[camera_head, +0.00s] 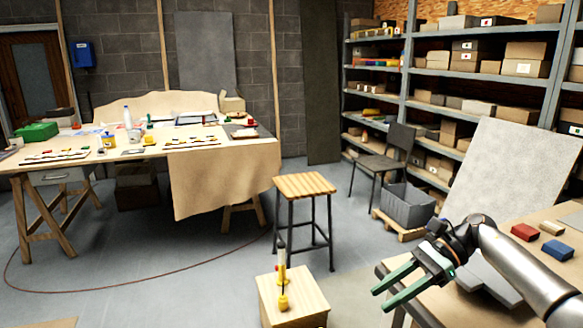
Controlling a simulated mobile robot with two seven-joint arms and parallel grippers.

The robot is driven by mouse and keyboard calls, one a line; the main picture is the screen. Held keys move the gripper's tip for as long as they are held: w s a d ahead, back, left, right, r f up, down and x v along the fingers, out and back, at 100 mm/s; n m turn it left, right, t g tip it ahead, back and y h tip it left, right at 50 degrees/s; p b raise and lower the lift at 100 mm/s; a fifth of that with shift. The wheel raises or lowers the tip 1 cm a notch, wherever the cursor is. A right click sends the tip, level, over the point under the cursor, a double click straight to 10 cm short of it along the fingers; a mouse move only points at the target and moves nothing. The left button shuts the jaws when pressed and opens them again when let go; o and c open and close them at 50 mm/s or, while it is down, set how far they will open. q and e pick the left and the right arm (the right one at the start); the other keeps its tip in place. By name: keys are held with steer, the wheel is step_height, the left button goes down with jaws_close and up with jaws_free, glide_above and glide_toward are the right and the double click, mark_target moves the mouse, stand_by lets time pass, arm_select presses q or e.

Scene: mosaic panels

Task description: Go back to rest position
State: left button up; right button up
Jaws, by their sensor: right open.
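My right gripper (393,291) is open and empty, its two green fingers pointing left and apart. It hovers at the left end of a wooden table at the lower right, and my right arm comes in from the right edge above that table. My left gripper does not show. On the wooden table (520,240), a red block (524,232) and a blue block (556,249) lie behind my arm. A grey flat piece lies partly hidden under my arm.
A wooden stool (305,186) stands mid-floor. Before it is a wooden box (292,303) bearing a yellow item. A cluttered worktable (223,170) is at left. A grey crate (407,206), a chair (386,163) and a leaning grey panel (515,180) stand right, before shelves.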

steer(key=s+a+f+m+t+y, duration=0.2)
steer(key=a+f+m+t+y, duration=0.3)
steer(key=a+m, duration=0.4)
steer(key=s+a+f+m+t+y, duration=0.1)
steer(key=a+f+m+t+y, duration=0.15)
steer(key=a+m+t, duration=0.7)
steer(key=s+d+f+m+g+h, duration=0.1)
steer(key=s+d+f+m+h, duration=0.4)
steer(key=m, duration=0.6)
steer(key=s+d+f+m+h+p, duration=0.1)
steer(key=s+d+f+m+h, duration=0.5)
steer(key=s+f+m, duration=0.4)
steer(key=s+d+f+m+g+h, duration=0.1)
steer(key=s+d+f+m+h, duration=0.4)
steer(key=m, duration=0.9)
step_height(320, 180, down, 3)
steer(key=s+h, duration=0.1)
steer(key=s, duration=0.1)
steer(key=shift+s+d+f+g, duration=0.15)
steer(key=shift+s+d+g, duration=0.15)
steer(key=shift+s+g, duration=0.1)
